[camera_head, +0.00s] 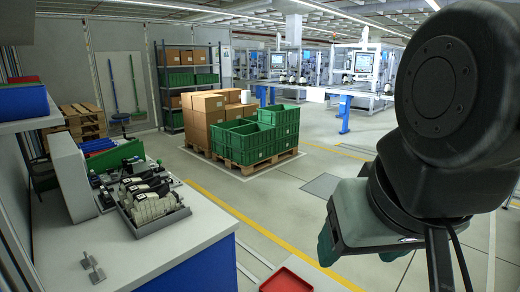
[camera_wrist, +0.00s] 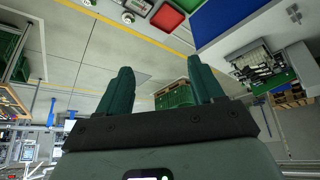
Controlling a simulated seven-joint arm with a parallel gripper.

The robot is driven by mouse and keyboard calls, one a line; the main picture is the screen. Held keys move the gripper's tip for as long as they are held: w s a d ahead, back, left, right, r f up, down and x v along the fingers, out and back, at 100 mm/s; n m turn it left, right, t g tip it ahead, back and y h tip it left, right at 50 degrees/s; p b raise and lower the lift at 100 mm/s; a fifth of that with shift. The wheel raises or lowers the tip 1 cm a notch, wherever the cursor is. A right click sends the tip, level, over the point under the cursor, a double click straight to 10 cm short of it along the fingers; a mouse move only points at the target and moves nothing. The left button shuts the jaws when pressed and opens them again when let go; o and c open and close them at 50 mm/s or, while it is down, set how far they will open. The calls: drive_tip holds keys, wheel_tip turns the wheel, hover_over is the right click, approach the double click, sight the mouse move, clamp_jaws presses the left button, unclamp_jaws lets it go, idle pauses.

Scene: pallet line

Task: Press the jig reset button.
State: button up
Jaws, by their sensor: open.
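I cannot make out a reset button in either view. On the white-topped bench (camera_head: 185,238) at the left, a grey fixture or tray (camera_head: 165,221) holds several black and pale parts. I cannot tell whether it is the jig. It also shows at the right of the wrist view (camera_wrist: 236,52). My gripper (camera_head: 340,250) is raised in the air at the right of the head view, well apart from the bench. In the wrist view, its two green fingers (camera_wrist: 160,65) stand wide apart with nothing between them.
A small grey bracket (camera_head: 92,268) lies on the bench front. A grey upright box (camera_head: 74,178) and a green bin (camera_head: 116,156) stand behind. A red tray (camera_head: 289,281) is right of the bench. A pallet with green crates (camera_head: 240,142) and cartons stands beyond open floor.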

clamp_jaws()
drive_tip(key=shift+w, duration=0.1)
idle(1.2)
